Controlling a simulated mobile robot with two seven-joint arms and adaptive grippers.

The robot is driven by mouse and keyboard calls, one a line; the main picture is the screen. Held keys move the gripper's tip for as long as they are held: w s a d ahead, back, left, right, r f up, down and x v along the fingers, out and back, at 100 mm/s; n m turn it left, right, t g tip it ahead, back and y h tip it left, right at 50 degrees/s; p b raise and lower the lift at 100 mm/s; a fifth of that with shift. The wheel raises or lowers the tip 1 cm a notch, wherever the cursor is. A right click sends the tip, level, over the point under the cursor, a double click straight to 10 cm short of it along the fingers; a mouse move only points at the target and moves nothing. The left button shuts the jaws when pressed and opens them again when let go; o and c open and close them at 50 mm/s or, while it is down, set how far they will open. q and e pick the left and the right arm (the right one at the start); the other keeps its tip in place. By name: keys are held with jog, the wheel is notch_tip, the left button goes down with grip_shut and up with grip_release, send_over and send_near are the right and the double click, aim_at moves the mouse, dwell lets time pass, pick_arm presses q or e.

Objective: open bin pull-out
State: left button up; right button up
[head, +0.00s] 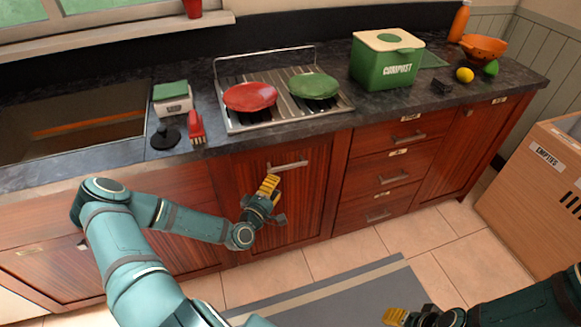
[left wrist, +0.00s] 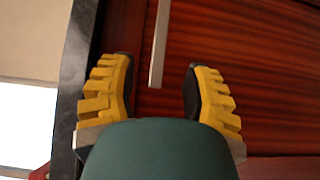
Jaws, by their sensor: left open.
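A tall reddish-wood front (head: 305,205) with a horizontal metal bar handle (head: 290,165) near its top stands under the drying rack; it looks like the bin pull-out and sits flush, closed. My left gripper (head: 268,186), with yellow ribbed fingers, is just in front of and below this handle. In the left wrist view the fingers are open and empty, with the handle (left wrist: 160,45) lying between and beyond their tips; I see no contact. My right gripper (head: 402,317) shows only partly at the bottom edge, far from the handle, its jaws unclear.
A drawer stack (head: 395,165) stands right of the front. The dark counter holds a rack (head: 232,122) with red and green plates, a green compost box (head: 385,65) and a sink at left. A carton marked EMPTIES (head: 530,190) stands at right. A grey mat (head: 365,295) lies on the tiles.

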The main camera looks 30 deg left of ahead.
aim_at(288, 167)
pick_arm(q)
jog(key=w, duration=0.6)
jog(key=w+b, duration=0.1)
jog(key=w, duration=0.3)
jog(key=shift+w+a, duration=0.1)
jog(key=shift+a, duration=0.2)
grip_shut()
